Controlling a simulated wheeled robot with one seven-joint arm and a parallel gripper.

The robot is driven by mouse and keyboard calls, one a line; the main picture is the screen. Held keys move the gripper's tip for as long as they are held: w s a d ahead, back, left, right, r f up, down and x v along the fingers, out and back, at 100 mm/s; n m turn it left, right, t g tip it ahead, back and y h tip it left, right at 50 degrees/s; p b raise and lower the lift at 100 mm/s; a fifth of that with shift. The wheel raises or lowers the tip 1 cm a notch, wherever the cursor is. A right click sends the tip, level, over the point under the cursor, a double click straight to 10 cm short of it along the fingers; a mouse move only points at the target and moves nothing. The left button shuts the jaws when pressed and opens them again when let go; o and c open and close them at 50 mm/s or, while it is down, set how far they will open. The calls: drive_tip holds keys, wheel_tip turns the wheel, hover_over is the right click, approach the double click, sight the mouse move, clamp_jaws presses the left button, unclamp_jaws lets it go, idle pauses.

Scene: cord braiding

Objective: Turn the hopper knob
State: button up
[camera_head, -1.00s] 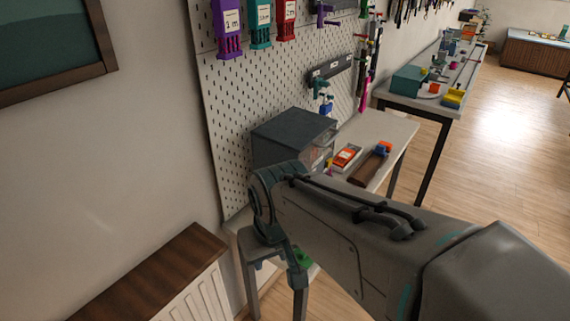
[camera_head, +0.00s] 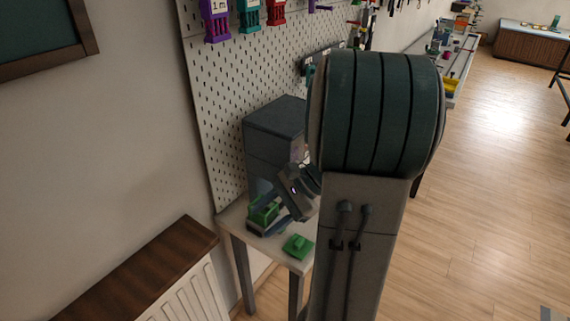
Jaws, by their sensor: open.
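A dark grey box-shaped unit (camera_head: 262,150), likely the hopper, stands on the small table against the pegboard. Its lower front has a pale bluish part and a green part (camera_head: 264,211) at its foot. I cannot make out the knob; my arm and wrist cover the unit's right side. My gripper (camera_head: 268,228) is open, low in front of the unit, close to the green part. I cannot tell whether it touches anything.
A green block (camera_head: 298,246) lies on the front of the small table (camera_head: 232,218). The pegboard (camera_head: 225,85) rises behind it. A radiator (camera_head: 185,295) with a wooden top stands at the lower left. Open floor (camera_head: 500,180) lies to the right.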

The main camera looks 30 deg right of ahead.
drive_tip(key=s+d+f+m+t+h+b, duration=0.1)
drive_tip(key=d+f+m+t, duration=0.2)
drive_tip(key=d+m+t, duration=0.75)
drive_tip(key=d+f+m+t+h+b, duration=0.1)
drive_tip(key=d+f+m+t+h, duration=0.3)
drive_tip(key=d, duration=1.2)
drive_tip(key=w+a+y+p, duration=0.1)
drive_tip(key=w+a, duration=0.1)
drive_tip(key=w, duration=0.4)
drive_tip(key=w+a+r+y+p, duration=0.1)
drive_tip(key=w+a, duration=0.2)
drive_tip(key=w, duration=0.3)
drive_tip(key=shift+a+m+g, duration=0.3)
drive_tip(key=shift+m+g, duration=0.15)
drive_tip(key=shift+w+r, duration=0.1)
drive_tip(key=c, duration=1)
